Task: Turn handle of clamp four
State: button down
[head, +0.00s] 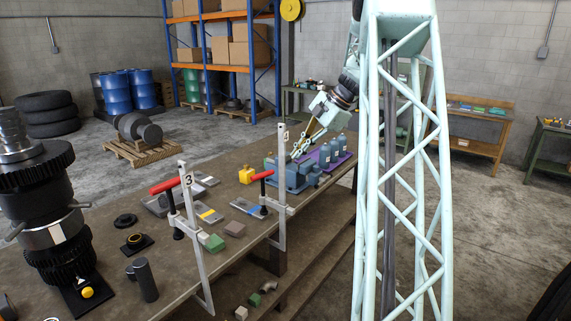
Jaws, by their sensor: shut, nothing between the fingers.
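Two bar clamps with red handles stand at the bench's (160,290) right edge. The nearer clamp (190,215) carries a plate marked 3. The farther clamp (282,200) carries a plate whose mark is too small to read surely; its red handle (262,176) points left over the bench. My gripper (298,153) is at the end of my arm, beyond the farther clamp and a little to its right in the picture. It is shut and empty, over or beside a blue-grey housing (295,178). It looks apart from both red handles.
Blue bottles (325,155) stand behind the housing. A large dark gear assembly (50,230) stands at the near left.

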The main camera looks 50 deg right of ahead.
jog(key=x, duration=1)
jog(key=shift+w+d+p, duration=0.1)
jog(key=shift+w+p, duration=0.15)
jog(key=shift+p, duration=0.1)
jog(key=w, duration=0.3)
jog(key=shift+w+d+f+p, duration=0.15)
jog(key=shift+d+f+p, duration=0.05)
jog(key=shift+f+p, duration=0.15)
jog(key=shift+w+d+f+b, duration=0.2)
jog(key=shift+w+b, duration=0.3)
jog(key=shift+b, duration=1)
jog(key=shift+w+d+b, duration=0.2)
jog(key=shift+w+b, duration=0.3)
jog(key=shift+b, duration=1.65)
jog(key=shift+w+r+b, duration=0.1)
jog(key=shift+r+b, duration=0.05)
jog(key=shift+b, duration=0.2)
jog(key=shift+d, duration=0.1)
jog(key=b, duration=0.2)
send_near(273, 171)
jog(key=s, duration=0.1)
jog(key=s+d+r, duration=0.2)
jog(key=shift+s+d+r, duration=0.25)
jog(key=shift+s, duration=0.05)
